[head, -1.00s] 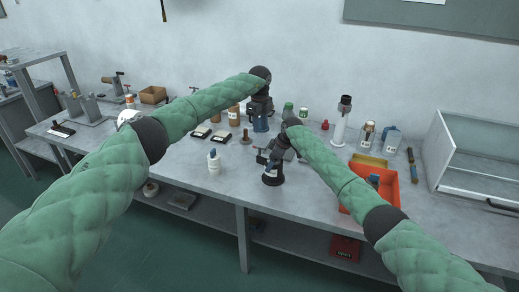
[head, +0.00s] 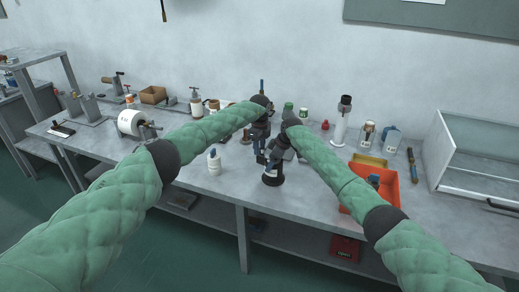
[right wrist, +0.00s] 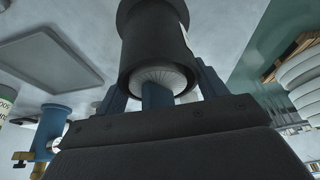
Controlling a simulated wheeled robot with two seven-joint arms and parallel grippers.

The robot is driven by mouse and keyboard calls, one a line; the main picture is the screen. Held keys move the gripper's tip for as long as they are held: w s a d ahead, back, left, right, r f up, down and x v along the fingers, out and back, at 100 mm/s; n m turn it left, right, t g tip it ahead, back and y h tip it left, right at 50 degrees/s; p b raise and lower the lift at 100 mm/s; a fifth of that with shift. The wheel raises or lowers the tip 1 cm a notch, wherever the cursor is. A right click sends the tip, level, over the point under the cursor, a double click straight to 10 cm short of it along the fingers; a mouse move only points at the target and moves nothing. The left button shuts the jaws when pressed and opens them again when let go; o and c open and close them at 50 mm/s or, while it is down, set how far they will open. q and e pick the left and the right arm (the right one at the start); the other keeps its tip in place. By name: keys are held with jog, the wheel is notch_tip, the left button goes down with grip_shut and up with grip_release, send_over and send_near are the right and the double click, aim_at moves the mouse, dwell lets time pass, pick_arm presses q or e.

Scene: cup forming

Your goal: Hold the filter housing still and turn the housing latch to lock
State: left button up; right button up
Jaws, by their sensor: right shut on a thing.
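The filter housing appears to be the dark upright cylinder (head: 273,174) with a pale label, near the table's front edge; it also fills the top middle of the right wrist view (right wrist: 155,45). In that view a pale ridged part and a blue stem show inside its round opening. My right gripper (head: 278,155) is shut on the housing, with fingers at both its sides. My left gripper (head: 261,156) hangs beside the upper housing, close to the right gripper. Its fingertips are too small to show whether they are open or touching. The latch cannot be made out.
An orange bin (head: 392,194) lies to the right, and a white stand (head: 341,125) is behind. A blue fitting (right wrist: 52,128) shows in the right wrist view.

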pick_arm(q)
jog(key=shift+f, duration=0.45)
grip_shut()
jog(key=shift+m, duration=1)
grip_release()
